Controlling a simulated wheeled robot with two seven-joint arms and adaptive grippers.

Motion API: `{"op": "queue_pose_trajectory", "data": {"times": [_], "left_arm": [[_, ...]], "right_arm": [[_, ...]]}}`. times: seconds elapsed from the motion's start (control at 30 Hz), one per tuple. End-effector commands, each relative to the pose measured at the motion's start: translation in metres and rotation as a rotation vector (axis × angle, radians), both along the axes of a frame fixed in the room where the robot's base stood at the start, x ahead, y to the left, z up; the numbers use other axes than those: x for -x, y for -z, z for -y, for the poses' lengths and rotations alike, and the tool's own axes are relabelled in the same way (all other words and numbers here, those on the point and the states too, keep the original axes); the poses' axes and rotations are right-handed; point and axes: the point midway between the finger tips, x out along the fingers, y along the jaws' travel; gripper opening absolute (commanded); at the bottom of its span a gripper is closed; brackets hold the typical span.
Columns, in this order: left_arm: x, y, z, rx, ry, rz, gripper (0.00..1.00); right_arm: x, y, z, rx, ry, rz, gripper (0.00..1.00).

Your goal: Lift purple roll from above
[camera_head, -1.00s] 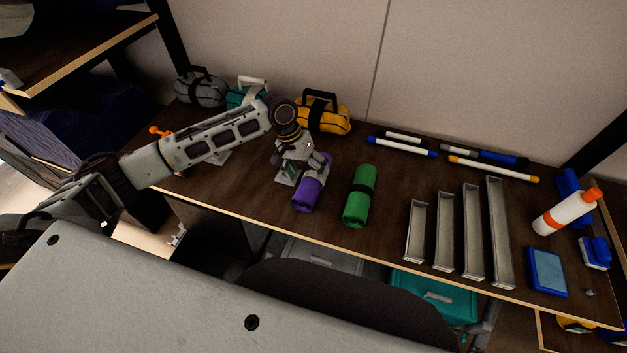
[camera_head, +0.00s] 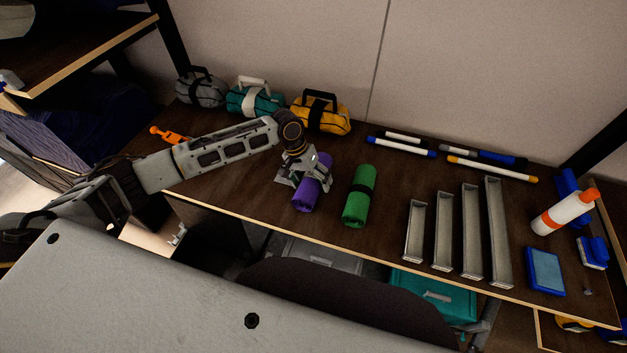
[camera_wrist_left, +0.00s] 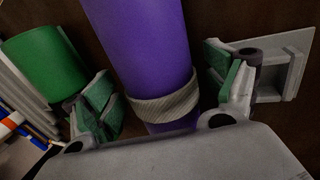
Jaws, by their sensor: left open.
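The purple roll (camera_head: 308,192) lies on the dark shelf top, just left of the green roll (camera_head: 359,197). In the left wrist view the purple roll (camera_wrist_left: 146,45) runs between the two fingers and has a grey band around it. My left gripper (camera_head: 303,179) is over the roll's upper part and hides some of it. In the left wrist view my left gripper (camera_wrist_left: 165,98) is open, with green finger pads on either side of the roll and gaps beside it. My right gripper is not in view.
Grey, teal and yellow bags (camera_head: 322,112) stand along the back. Several grey trays (camera_head: 472,236) lie to the right, with tubes (camera_head: 493,168) behind them. The green roll is close beside the gripper. The shelf's front edge is near the rolls.

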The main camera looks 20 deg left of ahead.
Motion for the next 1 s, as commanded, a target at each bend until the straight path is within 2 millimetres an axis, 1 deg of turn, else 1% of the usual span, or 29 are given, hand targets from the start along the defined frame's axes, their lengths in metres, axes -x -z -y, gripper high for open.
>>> {"op": "queue_pose_trajectory", "data": {"times": [0.17, 0.27, 0.63, 0.87, 1.0], "left_arm": [[0.0002, -0.0002, -0.0002, 0.0, 0.0, 0.0, 0.86], [0.0001, -0.0002, -0.0002, 0.0, 0.0, 0.0, 0.75], [0.0002, -0.0001, -0.0004, 0.0, 0.0, 0.0, 0.27], [-0.0003, -0.0011, -0.0002, 0.0, 0.0, 0.001, 0.27], [-0.0005, -0.005, -0.0002, 0.0, 0.0, 0.001, 0.27]], "right_arm": [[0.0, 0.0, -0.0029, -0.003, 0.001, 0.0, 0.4], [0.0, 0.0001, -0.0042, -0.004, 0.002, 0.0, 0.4], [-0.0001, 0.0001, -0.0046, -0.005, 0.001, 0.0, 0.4], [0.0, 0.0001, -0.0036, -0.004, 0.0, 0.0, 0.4], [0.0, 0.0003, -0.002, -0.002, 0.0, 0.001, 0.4]]}}
